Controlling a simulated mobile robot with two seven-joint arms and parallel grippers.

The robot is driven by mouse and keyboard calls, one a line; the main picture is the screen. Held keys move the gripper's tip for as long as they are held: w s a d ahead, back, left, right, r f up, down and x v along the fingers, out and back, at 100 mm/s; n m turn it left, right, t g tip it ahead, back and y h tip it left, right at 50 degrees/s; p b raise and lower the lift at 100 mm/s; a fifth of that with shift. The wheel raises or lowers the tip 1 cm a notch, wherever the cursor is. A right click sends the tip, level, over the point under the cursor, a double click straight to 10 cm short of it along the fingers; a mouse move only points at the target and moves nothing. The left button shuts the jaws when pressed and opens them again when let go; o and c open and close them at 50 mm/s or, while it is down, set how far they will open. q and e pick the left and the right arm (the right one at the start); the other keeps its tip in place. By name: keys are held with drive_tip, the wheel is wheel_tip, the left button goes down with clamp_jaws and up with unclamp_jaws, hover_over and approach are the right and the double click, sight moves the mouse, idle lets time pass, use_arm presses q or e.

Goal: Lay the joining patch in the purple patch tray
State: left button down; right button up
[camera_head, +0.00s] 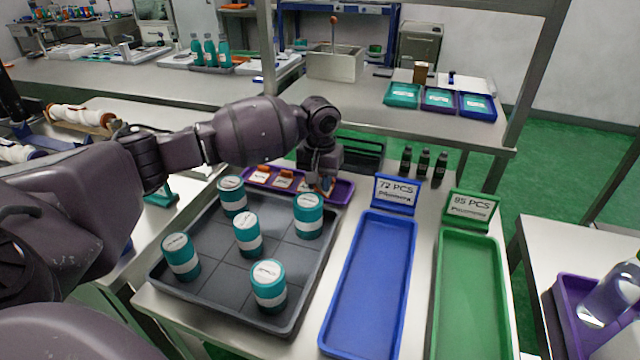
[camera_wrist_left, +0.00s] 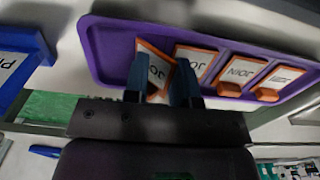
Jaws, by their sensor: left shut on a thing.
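The purple patch tray (camera_head: 341,197) lies behind the dark grey tray in the head view, and its rim (camera_wrist_left: 98,45) shows in the left wrist view. My left gripper (camera_head: 322,186) is over the tray's right end. Its fingers (camera_wrist_left: 163,85) are shut on an orange-edged white joining patch (camera_wrist_left: 154,66) with partly hidden lettering. The held patch sits tilted against the neighbouring patch (camera_wrist_left: 196,62). Whether it touches the tray floor cannot be told. More patches (camera_wrist_left: 241,74) lie in a row beside it in the tray. My right gripper is not in view.
The dark grey tray (camera_head: 215,255) holds several teal jars (camera_head: 246,234) in front of the purple tray. A blue tray (camera_head: 365,290) and a green tray (camera_head: 468,300) lie empty to the right. Small black bottles (camera_head: 423,164) stand behind them.

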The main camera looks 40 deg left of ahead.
sight(320, 185)
use_arm(q)
drive_tip(key=c, duration=1.2)
unclamp_jaws()
drive_tip(key=shift+s+f, duration=0.25)
drive_tip(key=shift+f, duration=0.3)
drive_tip(key=shift+c, duration=0.2)
drive_tip(key=o, duration=0.5)
drive_tip(key=shift+w+f, duration=0.15)
drive_tip(key=shift+o, duration=1.3)
drive_tip(key=shift+r, duration=0.65)
wheel_tip(320, 185, up, 11)
drive_tip(key=p, duration=0.3)
